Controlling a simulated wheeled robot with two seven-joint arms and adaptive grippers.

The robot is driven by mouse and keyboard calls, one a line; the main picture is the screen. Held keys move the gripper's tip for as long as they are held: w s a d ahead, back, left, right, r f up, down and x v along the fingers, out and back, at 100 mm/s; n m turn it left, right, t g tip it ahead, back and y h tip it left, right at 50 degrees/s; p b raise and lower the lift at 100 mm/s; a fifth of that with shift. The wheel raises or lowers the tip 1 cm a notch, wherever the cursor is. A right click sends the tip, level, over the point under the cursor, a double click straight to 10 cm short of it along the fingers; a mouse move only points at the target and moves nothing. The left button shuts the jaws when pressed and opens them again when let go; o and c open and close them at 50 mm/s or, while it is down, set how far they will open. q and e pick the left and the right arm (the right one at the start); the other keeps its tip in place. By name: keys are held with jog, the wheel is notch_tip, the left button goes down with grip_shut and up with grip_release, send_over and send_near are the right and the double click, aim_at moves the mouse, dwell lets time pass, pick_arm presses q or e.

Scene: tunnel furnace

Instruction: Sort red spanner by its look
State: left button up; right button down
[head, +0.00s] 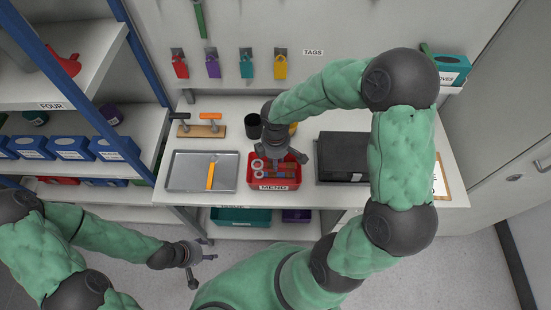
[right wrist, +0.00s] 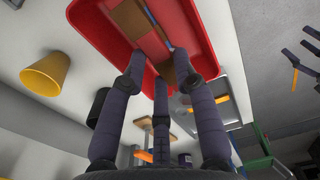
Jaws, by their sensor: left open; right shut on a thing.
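My right gripper (head: 275,163) reaches down into a red bin (head: 273,186) labelled MEND on the bench. In the right wrist view its fingers (right wrist: 163,75) meet at a brown piece inside the red bin (right wrist: 205,35). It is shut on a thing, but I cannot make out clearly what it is. A red spanner cannot be told apart against the red bin. Pale ring-shaped ends (head: 257,165) and brown and blue pieces lie in the bin. My left gripper (head: 204,258) is open and empty, low in front of the bench.
Left of the bin is a grey tray (head: 178,180) with an orange-handled tool (head: 211,175). A wooden tool stand (head: 202,131), a black cup (head: 252,125) and a yellow cup (right wrist: 48,75) stand behind. A black box (head: 342,155) is right. Shelves (head: 60,105) fill the left.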

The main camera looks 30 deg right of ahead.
aim_at(276, 179)
jog(key=shift+f+b, duration=3.75)
jog(key=shift+f, duration=1.15)
jog(key=c, duration=0.9)
grip_release()
jog(key=shift+o, duration=0.4)
jog(key=o, duration=0.4)
jog(key=shift+o, duration=0.2)
jog(key=shift+r+p, duration=3.95)
jog(key=shift+r, duration=0.6)
